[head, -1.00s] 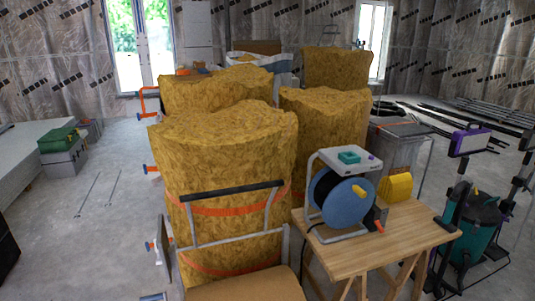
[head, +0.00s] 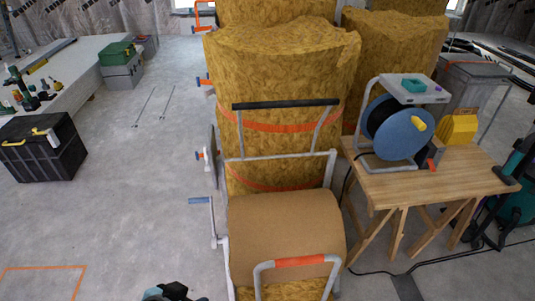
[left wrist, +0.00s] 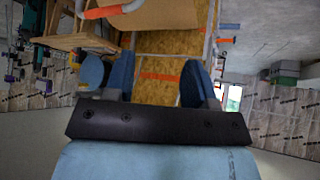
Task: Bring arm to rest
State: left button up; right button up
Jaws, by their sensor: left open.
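In the left wrist view, my left gripper (left wrist: 158,68) shows two blue fingers spread apart with nothing between them. Beyond the fingers are the yellow panel surface and the frame of the lift, at a distance and not touched. In the head view, a small dark and pale-blue piece at the bottom edge looks like part of my left arm. Its fingers cannot be made out there. My right gripper is in neither view.
A wheeled frame with a brown roll (head: 285,225) and orange-gripped handle (head: 300,261) stands close ahead, before tall yellow insulation rolls (head: 285,65). A wooden table (head: 430,182) with a cable reel (head: 402,135) is right. A black case (head: 42,148) stands left. Floor (head: 130,215) between is clear.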

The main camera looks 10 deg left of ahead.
pick_arm(q)
jog(key=w+d+f+t+h+b, duration=0.1)
jog(key=w+d+t+h+b, duration=0.35)
jog(key=d+t+b, duration=0.2)
jog(key=s+a+r+g+y+p, duration=0.1)
jog(key=r+p, duration=0.5)
jog(key=p, duration=1.1)
jog(key=s+a+r+g+y+p, duration=0.2)
jog(key=r+p, duration=0.5)
jog(key=p, duration=0.9)
jog(key=shift+s+a+p, duration=0.4)
jog(key=shift+a, duration=0.25)
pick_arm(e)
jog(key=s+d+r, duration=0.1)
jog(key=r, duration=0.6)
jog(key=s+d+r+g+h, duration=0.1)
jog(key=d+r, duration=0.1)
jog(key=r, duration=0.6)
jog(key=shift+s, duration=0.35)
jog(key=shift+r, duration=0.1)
